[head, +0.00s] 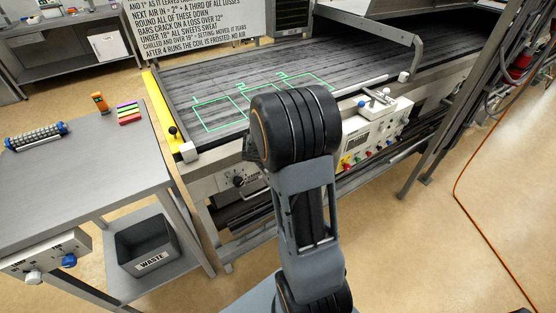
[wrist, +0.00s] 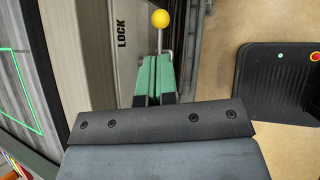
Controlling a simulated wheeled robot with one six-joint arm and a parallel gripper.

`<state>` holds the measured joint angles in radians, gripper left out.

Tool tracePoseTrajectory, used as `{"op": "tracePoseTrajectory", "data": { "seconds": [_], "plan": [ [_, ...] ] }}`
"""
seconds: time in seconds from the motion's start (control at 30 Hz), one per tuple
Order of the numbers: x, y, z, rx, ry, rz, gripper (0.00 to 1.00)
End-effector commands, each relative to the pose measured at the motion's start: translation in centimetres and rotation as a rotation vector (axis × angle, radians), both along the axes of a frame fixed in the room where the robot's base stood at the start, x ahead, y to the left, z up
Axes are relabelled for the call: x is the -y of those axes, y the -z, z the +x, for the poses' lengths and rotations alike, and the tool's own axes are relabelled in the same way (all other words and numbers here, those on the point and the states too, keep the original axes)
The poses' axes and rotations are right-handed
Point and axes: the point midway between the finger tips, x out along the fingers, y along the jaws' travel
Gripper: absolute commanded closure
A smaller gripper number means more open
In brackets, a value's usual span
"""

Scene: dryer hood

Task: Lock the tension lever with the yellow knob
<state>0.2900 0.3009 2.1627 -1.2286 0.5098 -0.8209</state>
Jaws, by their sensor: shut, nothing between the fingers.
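The yellow knob (wrist: 160,18) shows at the top middle of the wrist view, on the end of a thin metal lever (wrist: 159,40). The lever runs from the knob toward my fingertips, and its lower part is partly hidden by them. The word LOCK (wrist: 121,34) is printed on the pale panel just left of the lever. My gripper (wrist: 155,60), with green finger pads, is shut and empty just below the knob in the picture. I cannot tell whether the fingers touch the lever. In the head view my arm hides the gripper, knob and lever.
The conveyor belt (head: 320,62) with green outlined zones runs behind my arm. A control box (head: 372,130) with buttons sits on its near side. A grey table (head: 80,170) stands at left, with a waste bin (head: 146,245) below. Floor at right is open.

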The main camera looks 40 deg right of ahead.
Motion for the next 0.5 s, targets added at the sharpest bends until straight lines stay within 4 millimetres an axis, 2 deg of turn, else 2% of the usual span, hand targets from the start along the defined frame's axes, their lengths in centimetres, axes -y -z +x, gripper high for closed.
{"op": "tracePoseTrajectory", "data": {
  "seconds": [0.03, 0.2, 0.5],
  "plan": [
    [-0.4, -0.8, -0.2, 0.003, -0.001, -0.001, 1.0],
    [-1.3, -2.2, -0.7, 0.001, -0.002, 0.0, 1.0],
    [-1.7, -2.8, -0.9, -0.001, -0.001, 0.0, 1.0]
  ]
}}
